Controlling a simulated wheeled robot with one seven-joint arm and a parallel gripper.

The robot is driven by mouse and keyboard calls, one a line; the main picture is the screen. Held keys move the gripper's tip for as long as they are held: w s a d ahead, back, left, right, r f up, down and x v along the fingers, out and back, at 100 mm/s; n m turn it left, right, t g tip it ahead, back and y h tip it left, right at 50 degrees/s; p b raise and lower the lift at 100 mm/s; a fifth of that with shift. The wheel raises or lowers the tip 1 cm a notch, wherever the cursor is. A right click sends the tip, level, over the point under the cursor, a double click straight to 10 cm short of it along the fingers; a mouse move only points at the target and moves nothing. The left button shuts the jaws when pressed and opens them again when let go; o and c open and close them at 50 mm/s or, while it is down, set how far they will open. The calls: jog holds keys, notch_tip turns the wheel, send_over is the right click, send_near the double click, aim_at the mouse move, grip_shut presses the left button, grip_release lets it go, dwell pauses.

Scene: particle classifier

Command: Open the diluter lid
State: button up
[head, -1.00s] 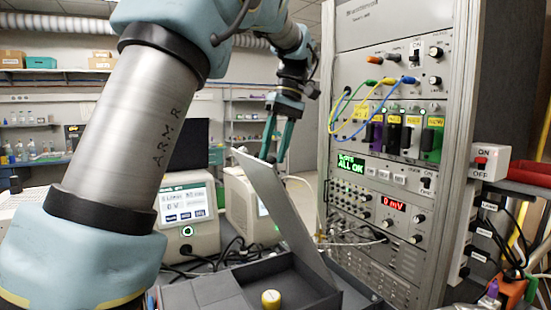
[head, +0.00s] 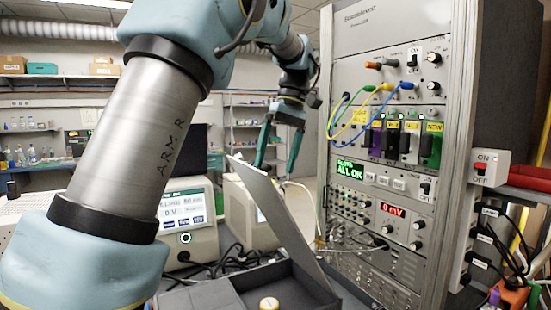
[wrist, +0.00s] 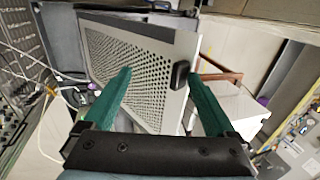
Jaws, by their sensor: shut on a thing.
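The diluter lid (head: 278,218) is a thin grey panel standing tilted on the edge of a dark box in the head view. In the wrist view it is a perforated light panel (wrist: 142,58) with a small black handle (wrist: 180,75) near its edge. My gripper (head: 275,168) is above the lid's upper end, its two green fingers well apart. In the wrist view my gripper (wrist: 160,78) has the handle between its fingers, close to the right fingertip. The left finger overlaps the perforated face; I cannot tell whether it touches.
An instrument rack (head: 395,215) stands close on the right. A display unit (head: 185,215) and cables are on the left.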

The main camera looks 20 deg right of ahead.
jog(key=shift+s+d+f, duration=0.15)
jog(key=shift+d+f, duration=0.2)
jog(key=v, duration=1.1)
jog(key=shift+a+r, duration=0.25)
jog(key=shift+a, duration=0.1)
